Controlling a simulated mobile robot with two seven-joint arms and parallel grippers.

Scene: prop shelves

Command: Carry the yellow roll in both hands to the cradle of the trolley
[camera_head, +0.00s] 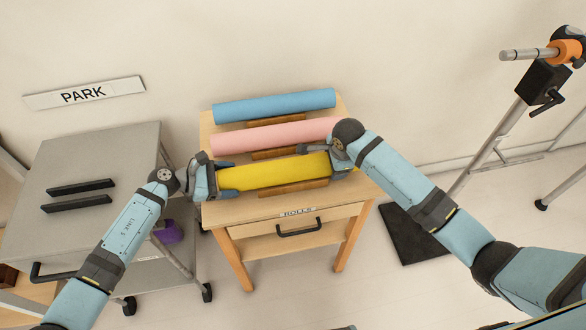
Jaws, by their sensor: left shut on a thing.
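The yellow roll (275,173) lies level across the front wooden rest of the small table (262,205). My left gripper (226,178) is shut on its left end. My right gripper (336,158) is at its right end, with the wrist and arm covering part of it; whether its fingers are closed on the roll is unclear. The grey trolley (110,150) stands left of the table. Two dark parallel bars on its top look like the cradle (80,205), with nothing on them.
A pink roll (265,137) and a blue roll (275,105) lie behind the yellow one. A PARK sign (85,93) is on the wall behind the trolley. A dark mat (415,235) lies right of the table. A stand with a clamp (541,85) is at the right.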

